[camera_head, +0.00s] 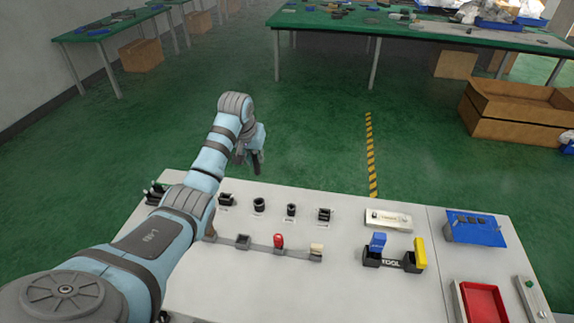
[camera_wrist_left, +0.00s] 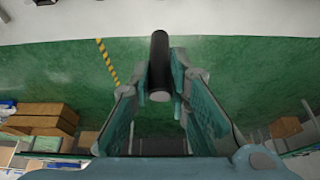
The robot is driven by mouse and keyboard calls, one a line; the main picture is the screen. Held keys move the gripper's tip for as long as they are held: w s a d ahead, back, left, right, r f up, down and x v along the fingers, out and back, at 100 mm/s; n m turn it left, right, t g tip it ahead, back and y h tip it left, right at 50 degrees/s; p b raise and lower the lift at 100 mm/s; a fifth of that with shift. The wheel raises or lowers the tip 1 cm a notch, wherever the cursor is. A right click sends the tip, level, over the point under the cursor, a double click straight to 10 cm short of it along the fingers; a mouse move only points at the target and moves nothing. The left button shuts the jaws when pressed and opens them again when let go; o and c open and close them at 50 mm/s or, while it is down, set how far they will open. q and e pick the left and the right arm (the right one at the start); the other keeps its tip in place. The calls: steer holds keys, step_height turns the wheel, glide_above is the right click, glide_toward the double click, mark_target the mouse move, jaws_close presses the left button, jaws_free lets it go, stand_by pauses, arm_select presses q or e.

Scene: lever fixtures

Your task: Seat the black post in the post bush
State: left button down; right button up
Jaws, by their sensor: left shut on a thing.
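My left gripper (camera_head: 254,152) is beyond the far edge of the table, above the floor, and points downward. It is shut on the black post (camera_wrist_left: 159,62), a dark cylinder with a pale end face, which shows between the fingers in the left wrist view. In the head view the post (camera_head: 257,165) is small and dark below the fingers. Several black bushes stand in a row near the table's far edge, among them a round one (camera_head: 259,204) and a smaller one (camera_head: 291,210). Their labels are too small to read, so I cannot tell which is the post bush. My right gripper is not in view.
The white table (camera_head: 340,290) also holds a rail with a red handle (camera_head: 278,241), a TOOL holder with blue and yellow handles (camera_head: 392,261), a blue tray (camera_head: 474,230) and a red tray (camera_head: 483,302). Black pegs (camera_head: 155,192) stand at the left edge, near my arm.

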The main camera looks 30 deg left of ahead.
mark_target(255, 172)
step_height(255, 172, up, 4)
steer(key=p, duration=0.2)
arm_select(q)
steer(key=shift+m, duration=0.7)
steer(key=f, duration=0.5)
steer(key=shift+s+f, duration=0.25)
steer(key=shift+s, duration=0.05)
step_height(255, 172, down, 6)
steer(key=b, duration=0.4)
steer(key=shift+h, duration=0.3)
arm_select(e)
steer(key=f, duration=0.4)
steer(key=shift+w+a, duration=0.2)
arm_select(q)
steer(key=shift+a, duration=0.15)
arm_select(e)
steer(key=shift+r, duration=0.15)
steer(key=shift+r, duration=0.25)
